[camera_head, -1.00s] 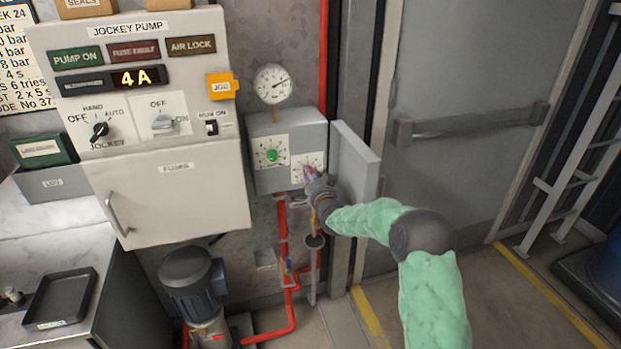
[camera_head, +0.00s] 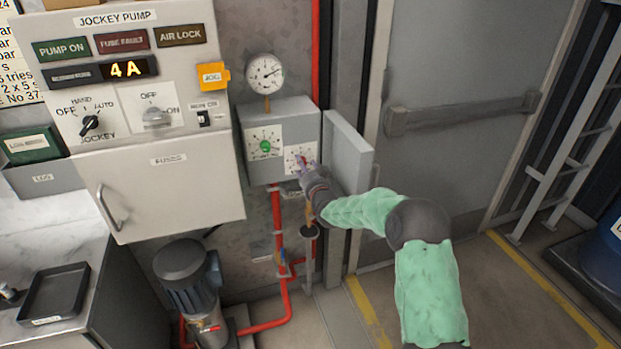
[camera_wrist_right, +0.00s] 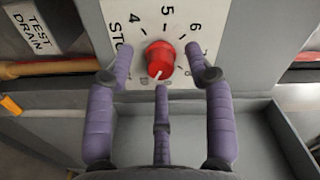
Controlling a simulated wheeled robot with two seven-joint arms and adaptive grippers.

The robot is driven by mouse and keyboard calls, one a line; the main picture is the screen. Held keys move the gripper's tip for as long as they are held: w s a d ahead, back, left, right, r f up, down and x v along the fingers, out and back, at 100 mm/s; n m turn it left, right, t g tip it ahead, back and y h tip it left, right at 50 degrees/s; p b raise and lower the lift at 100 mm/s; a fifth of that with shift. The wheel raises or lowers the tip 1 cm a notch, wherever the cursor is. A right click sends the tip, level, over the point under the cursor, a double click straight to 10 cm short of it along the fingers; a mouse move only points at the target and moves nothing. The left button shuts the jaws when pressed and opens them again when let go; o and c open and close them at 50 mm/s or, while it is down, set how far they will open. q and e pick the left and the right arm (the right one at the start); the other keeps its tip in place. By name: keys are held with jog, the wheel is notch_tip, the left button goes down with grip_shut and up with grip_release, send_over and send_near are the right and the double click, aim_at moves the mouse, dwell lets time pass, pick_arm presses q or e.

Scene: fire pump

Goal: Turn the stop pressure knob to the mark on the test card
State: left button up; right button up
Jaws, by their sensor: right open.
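The red stop pressure knob (camera_wrist_right: 160,60) sits on a white dial plate (camera_wrist_right: 184,22) marked "STO…" and numbers from 4 up. Its white pointer line faces the bottom of the picture, slightly left. My right gripper (camera_wrist_right: 159,78) is open, with purple fingers to the left, right and near side of the knob; contact cannot be told. In the head view my right gripper (camera_head: 308,172) is at the right dial of the grey pressure box (camera_head: 282,119) and partly hides it. A white notice with bar values (camera_head: 12,62), perhaps the test card, is cut off at the left edge. My left gripper is not in view.
A green knob (camera_head: 265,146) is on the left dial. The box's open door (camera_head: 349,150) stands close right of my gripper. A gauge (camera_head: 265,73) is above, red pipes (camera_head: 278,215) below. The jockey pump panel (camera_head: 150,95) is at left.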

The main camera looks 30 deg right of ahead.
jog(key=v, duration=1.1)
jog(key=s+a+f+n+g+y, duration=0.25)
jog(key=a+f, duration=0.35)
jog(key=f, duration=0.3)
jog(key=s+a+f+n+g+y+p, duration=0.1)
jog(key=s+a+f+g, duration=0.15)
jog(key=a+f, duration=0.45)
jog(key=s+a+f+n+g+y, duration=0.2)
jog(key=a+f+g, duration=0.15)
jog(key=f, duration=0.65)
jog(key=s+a+f+n+g+y, duration=0.1)
jog(key=s+a+f, duration=0.3)
jog(key=s, duration=0.4)
jog(key=s+a+f+n+g+y+p, duration=0.1)
jog(key=s+a+f+n+g, duration=0.2)
jog(key=s, duration=0.6)
jog(key=s+a+f+n+g+y, duration=0.1)
jog(key=s+a+f+n+g, duration=0.2)
jog(key=s+a+f, duration=0.3)
jog(key=s+a+g, duration=0.1)
jog(key=s+a, duration=0.1)
jog(key=shift+s+a+f, duration=0.25)
jog(key=shift+s+f, duration=0.05)
